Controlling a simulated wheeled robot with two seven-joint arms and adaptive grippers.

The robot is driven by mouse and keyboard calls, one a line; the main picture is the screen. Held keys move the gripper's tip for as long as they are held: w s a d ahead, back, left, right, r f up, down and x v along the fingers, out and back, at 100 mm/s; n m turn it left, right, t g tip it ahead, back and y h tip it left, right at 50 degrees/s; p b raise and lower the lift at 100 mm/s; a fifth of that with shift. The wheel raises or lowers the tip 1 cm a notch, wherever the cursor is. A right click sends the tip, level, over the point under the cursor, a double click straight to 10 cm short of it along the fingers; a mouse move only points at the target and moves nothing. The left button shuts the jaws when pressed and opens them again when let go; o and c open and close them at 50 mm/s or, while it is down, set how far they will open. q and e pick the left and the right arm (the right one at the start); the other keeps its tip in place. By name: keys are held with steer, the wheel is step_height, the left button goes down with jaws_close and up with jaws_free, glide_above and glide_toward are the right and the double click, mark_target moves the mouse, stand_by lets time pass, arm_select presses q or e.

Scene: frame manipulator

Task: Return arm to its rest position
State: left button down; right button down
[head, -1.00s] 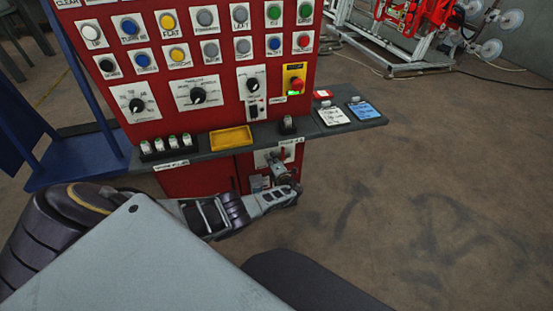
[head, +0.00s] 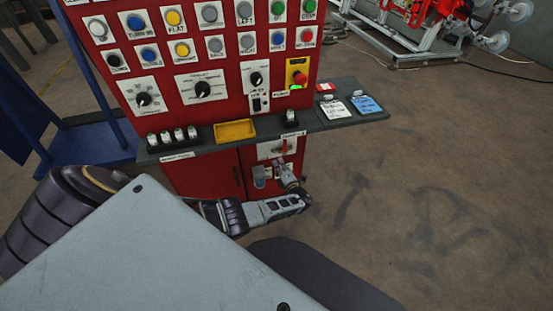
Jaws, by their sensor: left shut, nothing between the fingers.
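My left arm comes in from the left, and its forearm lies across the view in front of the red control cabinet (head: 205,182). My left gripper (head: 281,166) is at the end of this arm, small in the picture and pointing up toward the cabinet's lower front. It is shut and empty. It appears just below the red switch handle (head: 285,147) on a light plate; whether it touches the cabinet I cannot tell. My right gripper is not in view.
A grey shelf (head: 340,115) juts from the cabinet, with a yellow tray (head: 235,131) and clipboards on it. A blue frame (head: 95,140) stands at the left. Red machinery with suction cups (head: 425,20) stands at the back right. The floor at right is clear.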

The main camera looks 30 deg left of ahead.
arm_select(q)
steer(key=shift+s+d, duration=0.15)
steer(key=shift+d, duration=0.1)
steer(key=shift+n, duration=0.3)
stand_by(0.4)
